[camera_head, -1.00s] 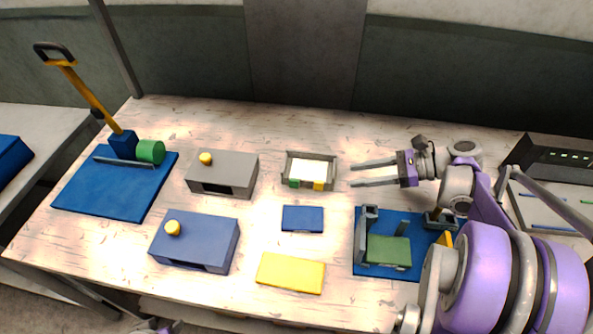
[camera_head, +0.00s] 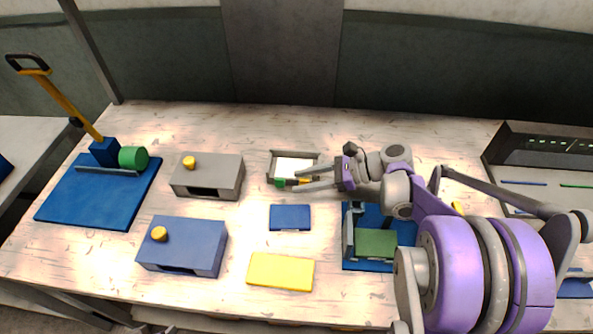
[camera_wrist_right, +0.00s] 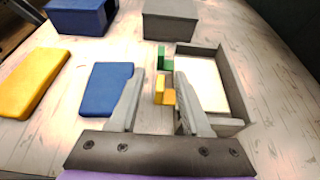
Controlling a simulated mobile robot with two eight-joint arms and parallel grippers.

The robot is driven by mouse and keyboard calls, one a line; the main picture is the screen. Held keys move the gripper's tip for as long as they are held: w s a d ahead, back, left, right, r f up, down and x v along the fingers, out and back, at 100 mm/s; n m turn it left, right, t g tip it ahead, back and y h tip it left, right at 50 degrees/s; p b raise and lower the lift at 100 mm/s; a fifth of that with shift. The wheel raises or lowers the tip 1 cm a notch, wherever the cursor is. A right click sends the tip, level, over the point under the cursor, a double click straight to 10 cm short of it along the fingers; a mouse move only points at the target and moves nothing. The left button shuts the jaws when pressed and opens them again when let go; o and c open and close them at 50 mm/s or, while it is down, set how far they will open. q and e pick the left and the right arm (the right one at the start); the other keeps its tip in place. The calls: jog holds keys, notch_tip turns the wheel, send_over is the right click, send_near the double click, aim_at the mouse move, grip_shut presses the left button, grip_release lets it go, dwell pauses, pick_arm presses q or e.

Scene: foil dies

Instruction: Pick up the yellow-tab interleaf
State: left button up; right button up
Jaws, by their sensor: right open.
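The yellow-tab interleaf is a white sheet in a small grey tray (camera_head: 271,160). Its yellow tab (camera_wrist_right: 168,97) sticks out at the tray's near side, beside a green tab (camera_wrist_right: 165,60). The white sheet (camera_wrist_right: 200,84) lies flat inside the walls in the right wrist view. My right gripper (camera_head: 298,180) is open, with its fingertips at the tray's near right corner. In the right wrist view my right gripper (camera_wrist_right: 157,85) has the yellow tab between and just beyond its fingers. Whether they touch it I cannot tell. My left gripper is not in view.
A blue block (camera_head: 290,217) and a yellow block (camera_head: 281,271) lie nearer the front. A grey box (camera_head: 207,175) and a blue box (camera_head: 182,245) stand to the left. A blue-based fixture with a green block (camera_head: 376,243) is below my right arm.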

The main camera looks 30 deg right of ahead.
grip_shut()
dwell(0.4)
